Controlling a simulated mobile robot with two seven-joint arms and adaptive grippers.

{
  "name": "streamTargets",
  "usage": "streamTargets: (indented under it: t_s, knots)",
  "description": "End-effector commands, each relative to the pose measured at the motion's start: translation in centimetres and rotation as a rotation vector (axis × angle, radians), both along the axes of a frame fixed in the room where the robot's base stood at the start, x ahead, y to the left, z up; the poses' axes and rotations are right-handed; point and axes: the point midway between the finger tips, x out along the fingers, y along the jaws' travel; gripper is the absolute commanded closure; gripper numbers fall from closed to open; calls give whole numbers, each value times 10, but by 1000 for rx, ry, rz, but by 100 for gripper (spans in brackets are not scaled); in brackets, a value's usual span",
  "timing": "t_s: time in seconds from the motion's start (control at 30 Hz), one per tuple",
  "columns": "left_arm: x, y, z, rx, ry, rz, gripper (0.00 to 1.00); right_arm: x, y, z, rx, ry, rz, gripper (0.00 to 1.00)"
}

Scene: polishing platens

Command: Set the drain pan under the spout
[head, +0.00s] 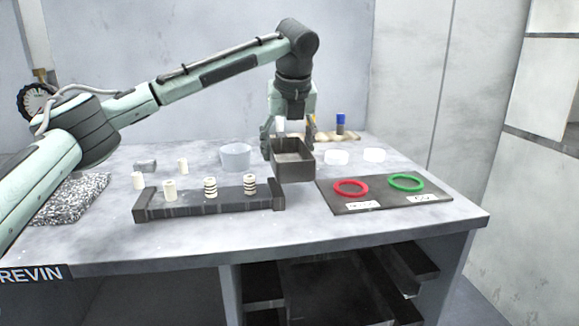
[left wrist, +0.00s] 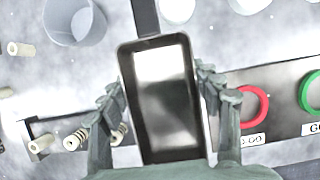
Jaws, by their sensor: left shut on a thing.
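The drain pan (head: 293,172) is a dark, open rectangular pan near the middle of the table, behind the right end of a dark rack. My left gripper (head: 288,140) points down and is shut on the pan. In the left wrist view the pan (left wrist: 165,98) lies between the two fingers, its inside empty and shiny. A dark strip (left wrist: 145,15) meets its upper edge there; I cannot tell whether it is part of the pan. I cannot tell whether the pan touches the table. I cannot pick out a spout. My right gripper is not in view.
The rack (head: 215,204) holds pale and striped cylinders. A dark board with a red ring (head: 351,187) and a green ring (head: 406,181) lies right. A translucent tub (head: 236,157) stands left of the pan; two white dishes (head: 337,157) sit right. The front table strip is clear.

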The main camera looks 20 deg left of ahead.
Motion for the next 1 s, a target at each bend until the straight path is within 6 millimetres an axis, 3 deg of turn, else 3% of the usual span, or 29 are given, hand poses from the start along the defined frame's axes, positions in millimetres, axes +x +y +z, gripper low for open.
streamTargets:
  t_s: [0.2,0.5,0.8,0.83,1.0]
  knots:
    - [8,-8,-11,0,0,1,69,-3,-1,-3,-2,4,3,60]
    - [7,-7,-46,0,0,0,69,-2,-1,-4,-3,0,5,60]
    - [7,-7,-49,-1,1,0,69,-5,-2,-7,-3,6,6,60]
    - [7,-7,-49,-1,1,0,35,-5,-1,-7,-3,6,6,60]
    - [7,-7,-49,-1,1,1,15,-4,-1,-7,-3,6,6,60]
